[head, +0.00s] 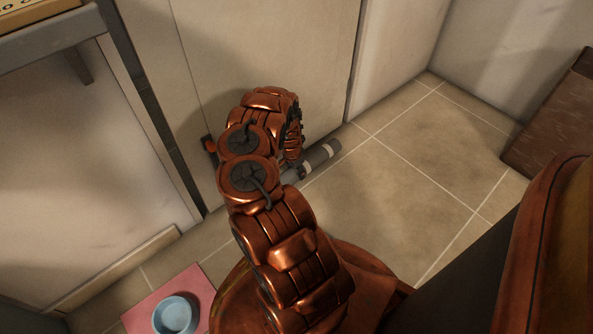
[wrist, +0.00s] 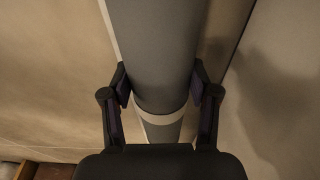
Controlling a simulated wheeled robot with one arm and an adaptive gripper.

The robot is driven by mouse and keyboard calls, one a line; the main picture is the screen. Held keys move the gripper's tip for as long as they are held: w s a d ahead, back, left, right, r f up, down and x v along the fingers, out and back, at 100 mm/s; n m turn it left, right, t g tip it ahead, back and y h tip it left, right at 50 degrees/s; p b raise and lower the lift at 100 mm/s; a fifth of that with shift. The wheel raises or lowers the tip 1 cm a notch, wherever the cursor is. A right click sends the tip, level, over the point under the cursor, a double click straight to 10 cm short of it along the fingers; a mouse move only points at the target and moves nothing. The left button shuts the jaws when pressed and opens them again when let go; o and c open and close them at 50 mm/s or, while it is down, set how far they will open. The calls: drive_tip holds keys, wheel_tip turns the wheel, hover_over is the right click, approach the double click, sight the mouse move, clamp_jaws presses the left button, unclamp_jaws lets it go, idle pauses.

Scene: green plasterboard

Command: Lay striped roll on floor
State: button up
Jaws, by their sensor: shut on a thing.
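The striped roll (head: 321,156) is a dark grey cylinder with pale bands, low over the tiled floor (head: 405,165) beside the wall panels in the head view. I cannot tell whether it touches the floor. Its left part is hidden behind my arm. In the wrist view the roll (wrist: 152,45) runs down the middle of the picture, with one pale band near the fingers. My gripper (wrist: 160,88) is shut on it, one finger on each side. In the head view my arm mostly hides the gripper.
A blue bowl (head: 175,315) sits on a pink mat (head: 140,312) at the lower left. A brown box-like object (head: 556,130) stands at the right. A grey shelf (head: 50,42) juts out at the upper left. Open tiled floor lies right of the roll.

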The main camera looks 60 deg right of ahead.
drive_tip(key=shift+f+b, duration=0.3)
drive_tip(key=shift+f, duration=0.25)
drive_tip(key=o, duration=1.6)
drive_tip(key=shift+w+a+r, duration=0.1)
drive_tip(key=shift+a+r, duration=0.1)
drive_tip(key=shift+r, duration=1.25)
drive_tip(key=shift+w+a+r, duration=0.1)
drive_tip(key=shift+a+r, duration=0.15)
drive_tip(key=shift+r, duration=1.2)
drive_tip(key=shift+w+a+r, duration=0.1)
drive_tip(key=shift+a+r, duration=0.1)
drive_tip(key=shift+r, duration=1.25)
drive_tip(key=shift+s+a+r, duration=0.1)
drive_tip(key=shift+r, duration=0.45)
drive_tip(key=shift+a+r, duration=0.1)
drive_tip(key=shift+r, duration=0.9)
